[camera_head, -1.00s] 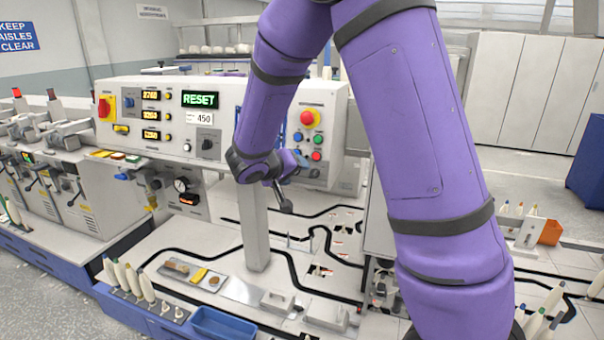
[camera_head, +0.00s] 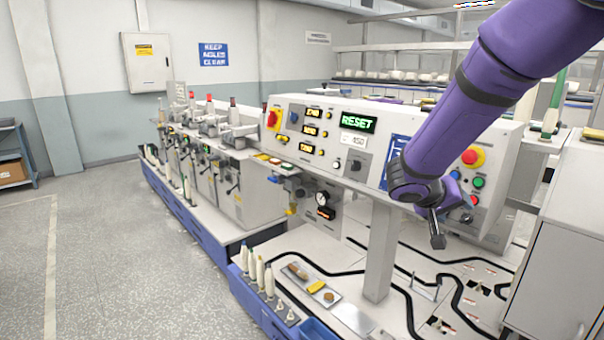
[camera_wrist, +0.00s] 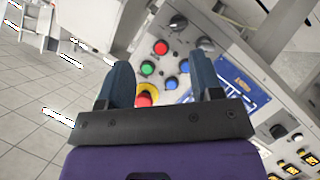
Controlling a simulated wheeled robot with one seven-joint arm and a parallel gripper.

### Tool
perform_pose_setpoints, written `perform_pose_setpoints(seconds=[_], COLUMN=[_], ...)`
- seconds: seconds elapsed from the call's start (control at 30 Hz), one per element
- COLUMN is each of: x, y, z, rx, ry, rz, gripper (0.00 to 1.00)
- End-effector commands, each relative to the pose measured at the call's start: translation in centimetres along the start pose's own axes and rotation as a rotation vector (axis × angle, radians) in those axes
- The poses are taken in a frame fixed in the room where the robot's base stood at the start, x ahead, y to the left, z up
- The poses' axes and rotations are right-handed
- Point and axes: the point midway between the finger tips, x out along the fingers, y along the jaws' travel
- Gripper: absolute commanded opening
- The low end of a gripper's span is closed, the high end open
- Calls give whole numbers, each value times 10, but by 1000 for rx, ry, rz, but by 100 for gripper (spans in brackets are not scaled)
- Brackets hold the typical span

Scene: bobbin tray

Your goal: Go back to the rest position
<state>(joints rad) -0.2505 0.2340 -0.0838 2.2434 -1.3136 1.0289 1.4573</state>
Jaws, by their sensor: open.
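My gripper (camera_head: 437,228) hangs in front of the right part of the white control panel in the head view, at the end of my purple arm. In the wrist view its two dark fingers (camera_wrist: 166,85) stand apart with nothing between them. Beyond them the panel (camera_wrist: 195,35) shows red, green and blue buttons. In the head view the control panel (camera_head: 330,173) has a green RESET display (camera_head: 358,123).
Below the panel is a light worktop (camera_head: 350,270) with black tracks. A grey cabinet (camera_head: 555,275) stands at the right. Open floor (camera_head: 110,240) lies at the left.

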Motion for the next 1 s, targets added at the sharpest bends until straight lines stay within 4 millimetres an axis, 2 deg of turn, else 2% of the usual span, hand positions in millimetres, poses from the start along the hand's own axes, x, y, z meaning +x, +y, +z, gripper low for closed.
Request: perform_pose_setpoints(seconds=[0.03, 0.1, 0.4, 0.7, 1.0], x=[-7, -17, -62, -115, -168], y=[17, 36, 100, 138, 158], z=[5, 16, 67, 118, 162], rx=[7, 3, -21, -46, -68], ry=[-32, -83, -245, -276, -168], rz=[-16, -47, -251, -529, -807], gripper=[60, 60, 60, 60, 60])
